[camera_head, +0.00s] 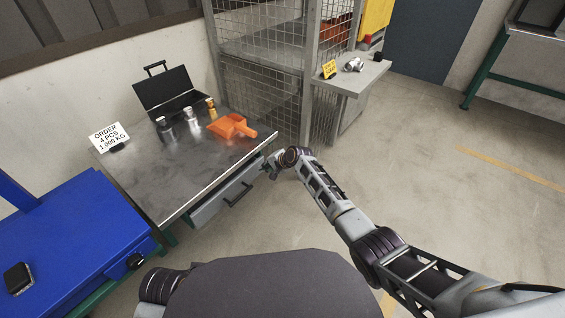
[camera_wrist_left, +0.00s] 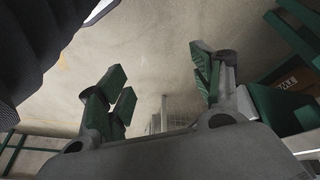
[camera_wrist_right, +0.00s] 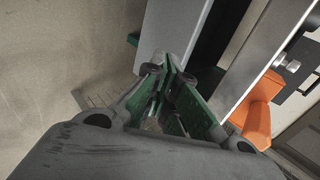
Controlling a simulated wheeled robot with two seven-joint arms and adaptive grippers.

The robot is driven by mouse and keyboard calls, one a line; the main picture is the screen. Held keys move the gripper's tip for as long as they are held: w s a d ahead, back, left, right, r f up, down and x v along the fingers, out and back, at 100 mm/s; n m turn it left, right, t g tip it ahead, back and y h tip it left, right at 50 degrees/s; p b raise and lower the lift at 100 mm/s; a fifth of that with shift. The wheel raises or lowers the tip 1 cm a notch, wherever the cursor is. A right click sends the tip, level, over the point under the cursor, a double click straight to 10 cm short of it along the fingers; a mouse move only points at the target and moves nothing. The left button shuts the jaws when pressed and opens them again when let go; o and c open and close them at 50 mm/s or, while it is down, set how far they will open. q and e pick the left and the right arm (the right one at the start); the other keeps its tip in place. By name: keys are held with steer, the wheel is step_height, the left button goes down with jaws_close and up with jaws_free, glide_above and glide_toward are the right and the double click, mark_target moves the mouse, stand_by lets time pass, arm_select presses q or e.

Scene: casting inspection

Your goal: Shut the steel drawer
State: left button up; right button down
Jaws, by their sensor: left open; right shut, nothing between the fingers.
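The steel drawer (camera_head: 215,203) is under the front edge of the steel-topped table, with a dark bar handle on its front. In the right wrist view the drawer's grey front (camera_wrist_right: 172,28) stands out from the table edge with a dark gap behind it, so it is partly open. My right gripper (camera_head: 270,169) is shut and empty at the right end of the drawer front. Its fingertips (camera_wrist_right: 166,66) are close to the panel; I cannot tell whether they touch. My left gripper (camera_wrist_left: 160,75) is open and empty, seen only in its own wrist view.
On the table (camera_head: 165,181) are an orange scoop (camera_head: 229,126), small bottles, an open black case (camera_head: 167,92) and an order sign (camera_head: 108,137). A blue cabinet (camera_head: 75,235) stands left. A wire mesh cage (camera_head: 262,85) is behind. The floor at right is clear.

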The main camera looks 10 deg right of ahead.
arm_select(q)
steer(key=shift+g+y, duration=0.5)
steer(key=shift+g, duration=0.2)
steer(key=f+p, duration=0.1)
steer(key=a+f+p, duration=0.1)
steer(key=f+p, duration=0.1)
steer(key=s+f+p, duration=0.1)
steer(key=p, duration=0.1)
steer(key=shift+a+f, duration=0.2)
steer(key=shift+f, duration=0.2)
arm_select(e)
steer(key=v, duration=1)
steer(key=shift+s+d, duration=0.25)
arm_select(q)
steer(key=shift+w+r, duration=0.1)
steer(key=shift+d, duration=0.1)
arm_select(e)
steer(key=shift+n, duration=0.3)
